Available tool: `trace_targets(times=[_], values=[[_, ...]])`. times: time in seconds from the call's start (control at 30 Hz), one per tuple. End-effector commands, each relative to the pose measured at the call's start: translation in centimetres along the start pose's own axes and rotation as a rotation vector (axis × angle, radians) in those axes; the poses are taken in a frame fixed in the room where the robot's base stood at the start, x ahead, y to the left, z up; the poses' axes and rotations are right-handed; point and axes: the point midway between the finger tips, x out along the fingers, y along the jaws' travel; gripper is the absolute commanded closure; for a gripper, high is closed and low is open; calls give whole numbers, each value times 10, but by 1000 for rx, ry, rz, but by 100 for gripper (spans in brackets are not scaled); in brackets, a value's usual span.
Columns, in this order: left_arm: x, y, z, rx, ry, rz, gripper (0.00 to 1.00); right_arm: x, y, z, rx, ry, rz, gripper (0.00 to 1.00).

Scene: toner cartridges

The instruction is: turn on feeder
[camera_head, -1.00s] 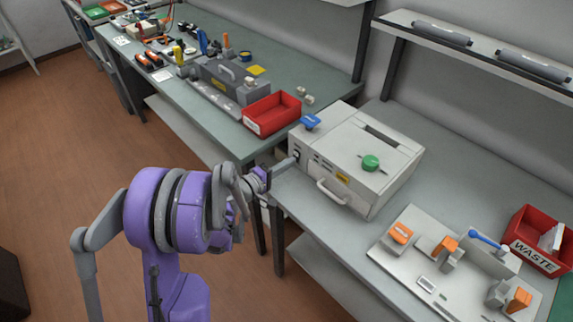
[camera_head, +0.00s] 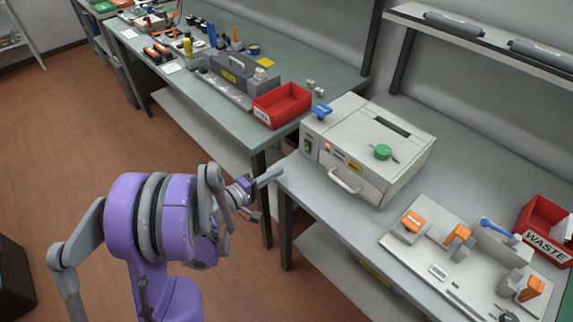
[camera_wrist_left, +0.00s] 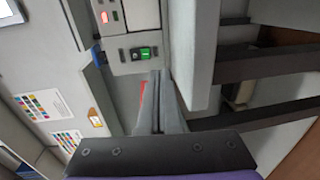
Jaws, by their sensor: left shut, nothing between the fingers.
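The feeder (camera_head: 365,150) is a light grey box with a green knob on top and a front handle (camera_head: 345,180). A green rocker switch (camera_head: 308,146) sits at the left of its front panel, and a red light (camera_head: 329,147) glows beside it. In the left wrist view, the green switch (camera_wrist_left: 145,53) and the red-lit indicator (camera_wrist_left: 103,17) show on the panel. My left gripper (camera_head: 277,174) is shut and empty, in front of and apart from the panel. Its closed fingers (camera_wrist_left: 158,110) point towards the panel in the wrist view. My right gripper is not in view.
A red bin (camera_head: 281,106) stands on the green bench behind the feeder. A fixture plate (camera_head: 440,275) with orange clamps and a red waste bin (camera_head: 545,232) lie to the right. The air over the aisle around my left arm is free.

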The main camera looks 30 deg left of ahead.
Motion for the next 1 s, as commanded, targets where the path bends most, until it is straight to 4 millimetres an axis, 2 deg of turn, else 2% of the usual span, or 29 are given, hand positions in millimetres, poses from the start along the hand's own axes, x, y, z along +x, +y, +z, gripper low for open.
trace_targets(times=[0.1, 0.3, 0.9, 1.0], values=[[-21, -6, -1, 0, 5, -1, 100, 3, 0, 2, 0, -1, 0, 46], [-38, -10, 0, 0, 1, 0, 100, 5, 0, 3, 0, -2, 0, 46], [-40, -10, 0, 0, 0, 0, 100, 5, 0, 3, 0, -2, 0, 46], [-37, -8, 7, 12, -14, -19, 100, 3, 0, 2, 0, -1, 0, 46]])
